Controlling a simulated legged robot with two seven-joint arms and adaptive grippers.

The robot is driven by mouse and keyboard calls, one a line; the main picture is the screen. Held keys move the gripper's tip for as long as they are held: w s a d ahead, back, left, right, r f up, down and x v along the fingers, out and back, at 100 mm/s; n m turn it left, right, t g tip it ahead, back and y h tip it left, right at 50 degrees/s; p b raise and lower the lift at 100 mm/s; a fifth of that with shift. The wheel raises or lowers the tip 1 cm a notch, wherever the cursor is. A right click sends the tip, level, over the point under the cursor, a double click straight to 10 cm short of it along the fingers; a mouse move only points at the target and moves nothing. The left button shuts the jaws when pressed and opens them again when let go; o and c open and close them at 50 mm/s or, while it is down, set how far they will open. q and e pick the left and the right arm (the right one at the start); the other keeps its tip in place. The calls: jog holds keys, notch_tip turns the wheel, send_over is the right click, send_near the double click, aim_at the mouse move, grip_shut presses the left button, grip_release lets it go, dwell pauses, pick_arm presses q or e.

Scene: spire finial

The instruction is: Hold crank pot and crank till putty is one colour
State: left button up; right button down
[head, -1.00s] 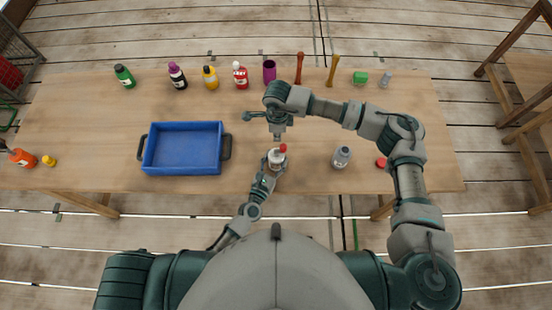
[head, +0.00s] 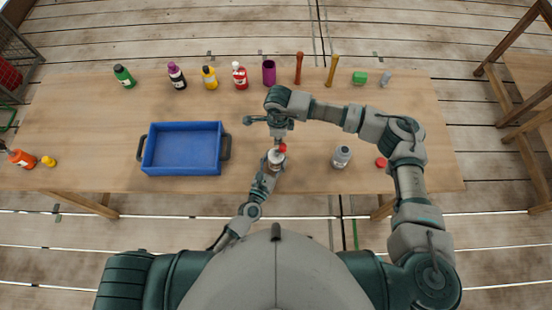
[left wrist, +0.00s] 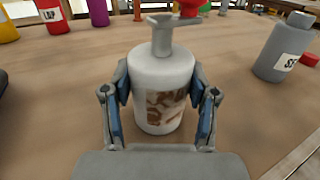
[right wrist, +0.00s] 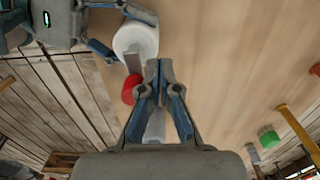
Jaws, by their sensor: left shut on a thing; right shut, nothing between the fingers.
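The crank pot (head: 276,158) stands upright near the table's front edge. In the left wrist view, the white pot (left wrist: 162,72) has a window showing putty in mottled brown and white. A grey crank arm (left wrist: 160,24) on its lid ends in a red knob (left wrist: 190,6) on the far side. My left gripper (left wrist: 160,88) is shut around the pot's sides. My right gripper (right wrist: 158,76) is shut and empty, its fingertips close beside the red knob (right wrist: 131,90); I cannot tell whether they touch it.
A blue tray (head: 146,152) lies left of the pot, and a grey bottle (head: 341,157) and a red disc (head: 381,162) lie to its right. Several bottles, a purple cup (head: 269,73) and a green block (head: 360,77) line the back edge. The table between is mostly clear.

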aim_at(284, 147)
jog(key=shift+s+d, duration=0.15)
jog(key=shift+s, duration=0.1)
jog(key=shift+s+d, duration=0.35)
jog(key=shift+d, duration=0.25)
dwell(0.6)
jog(key=shift+s+d, duration=0.3)
jog(key=shift+s, duration=0.4)
dwell(0.6)
jog(key=shift+s, duration=0.35)
dwell(0.3)
jog(key=shift+s+a, duration=0.2)
jog(key=shift+s, duration=0.25)
dwell(0.6)
jog(key=shift+s+a, duration=0.1)
jog(key=shift+s, duration=0.1)
jog(key=shift+s+a, duration=0.45)
jog(key=shift+a, duration=0.05)
dwell(0.8)
jog(key=shift+d, duration=0.35)
